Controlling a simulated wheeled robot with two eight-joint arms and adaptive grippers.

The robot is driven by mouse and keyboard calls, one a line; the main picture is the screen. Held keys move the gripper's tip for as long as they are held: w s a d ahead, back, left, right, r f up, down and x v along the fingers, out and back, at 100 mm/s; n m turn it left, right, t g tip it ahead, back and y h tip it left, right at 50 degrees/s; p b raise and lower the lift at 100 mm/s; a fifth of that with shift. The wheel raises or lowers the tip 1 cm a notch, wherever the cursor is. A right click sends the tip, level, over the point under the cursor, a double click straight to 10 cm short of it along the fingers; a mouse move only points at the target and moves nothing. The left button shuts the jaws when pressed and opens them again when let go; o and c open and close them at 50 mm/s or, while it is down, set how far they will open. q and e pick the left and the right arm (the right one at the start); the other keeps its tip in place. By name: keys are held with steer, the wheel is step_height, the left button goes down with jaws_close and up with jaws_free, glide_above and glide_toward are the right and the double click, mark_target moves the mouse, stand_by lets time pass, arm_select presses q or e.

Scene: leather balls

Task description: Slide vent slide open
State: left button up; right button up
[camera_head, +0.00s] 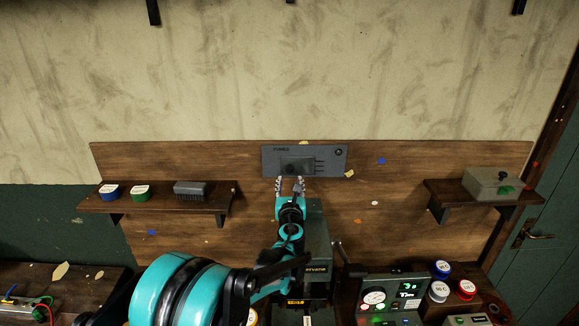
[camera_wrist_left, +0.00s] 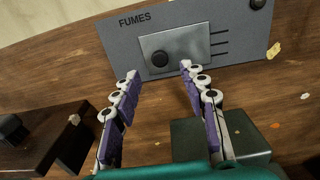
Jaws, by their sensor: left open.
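The vent is a dark grey panel (camera_head: 334,158) labelled FUMES on the wooden backboard; it also shows in the left wrist view (camera_wrist_left: 238,40). A lighter grey vent slide (camera_head: 297,166) sits on its face, with a round black knob (camera_wrist_left: 160,59) at the slide's left part. Short dark lines run to the right of the slide. My left gripper (camera_head: 291,182) is open and empty just below the slide. In the left wrist view its fingertips (camera_wrist_left: 159,72) stand apart on either side of the knob's line, slightly below it. I cannot tell whether they touch the panel. My right gripper is not in view.
A left shelf (camera_head: 160,204) holds two round tins and a brush (camera_head: 190,189). A right shelf holds a grey box (camera_head: 491,184). A dark green machine (camera_head: 318,245) stands below the vent, close to my left arm. Gauges and tins crowd the bench at lower right.

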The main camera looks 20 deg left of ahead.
mark_target(289, 170)
arm_select(q)
steer(key=p+x, duration=0.1)
steer(key=x, duration=0.6)
steer(key=shift+w+a+f, duration=0.1)
steer(key=shift+w+a, duration=0.05)
steer(key=shift+w, duration=0.2)
steer(key=shift+s, duration=0.1)
jaws_close()
